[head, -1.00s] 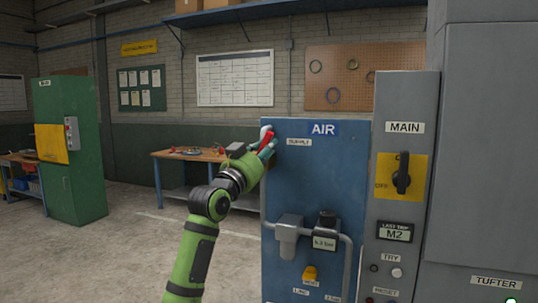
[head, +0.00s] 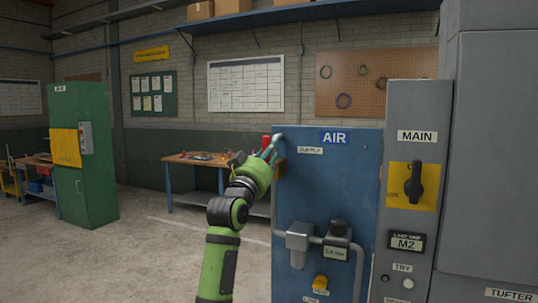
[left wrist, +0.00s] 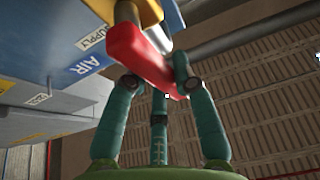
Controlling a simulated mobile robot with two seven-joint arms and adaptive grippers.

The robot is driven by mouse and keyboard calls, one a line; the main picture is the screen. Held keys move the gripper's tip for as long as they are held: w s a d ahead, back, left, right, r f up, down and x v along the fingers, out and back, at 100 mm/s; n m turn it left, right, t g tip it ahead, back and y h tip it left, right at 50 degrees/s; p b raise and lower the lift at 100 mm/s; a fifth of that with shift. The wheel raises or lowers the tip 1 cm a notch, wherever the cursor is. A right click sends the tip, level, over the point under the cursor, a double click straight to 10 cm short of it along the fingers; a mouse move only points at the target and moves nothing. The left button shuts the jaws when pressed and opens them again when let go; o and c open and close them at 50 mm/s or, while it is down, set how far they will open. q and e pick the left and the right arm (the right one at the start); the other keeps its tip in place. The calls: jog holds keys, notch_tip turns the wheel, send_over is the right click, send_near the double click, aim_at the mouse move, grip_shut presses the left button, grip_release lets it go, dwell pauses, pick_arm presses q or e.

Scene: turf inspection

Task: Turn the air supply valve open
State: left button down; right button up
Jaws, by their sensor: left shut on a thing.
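The air supply valve has a red lever (head: 266,141) at the upper left edge of the blue AIR panel (head: 345,190), beside the SUPPLY label. My left gripper (head: 270,150) is shut on this lever. In the left wrist view, its teal fingers (left wrist: 156,75) close around the outer part of the red lever (left wrist: 137,50). The lever joins a yellow valve body (left wrist: 145,12) next to a grey pipe. In the head view, my fingers hide much of the lever and valve. My right gripper is not in view.
A grey cabinet with a black MAIN switch (head: 414,182) on a yellow plate adjoins the panel's right side. A yellow knob (head: 320,282) sits low on the panel. A workbench (head: 190,159) and green cabinet (head: 85,190) stand behind left, with open floor between.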

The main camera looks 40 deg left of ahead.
pick_arm(q)
jog(key=c, duration=1)
grip_release()
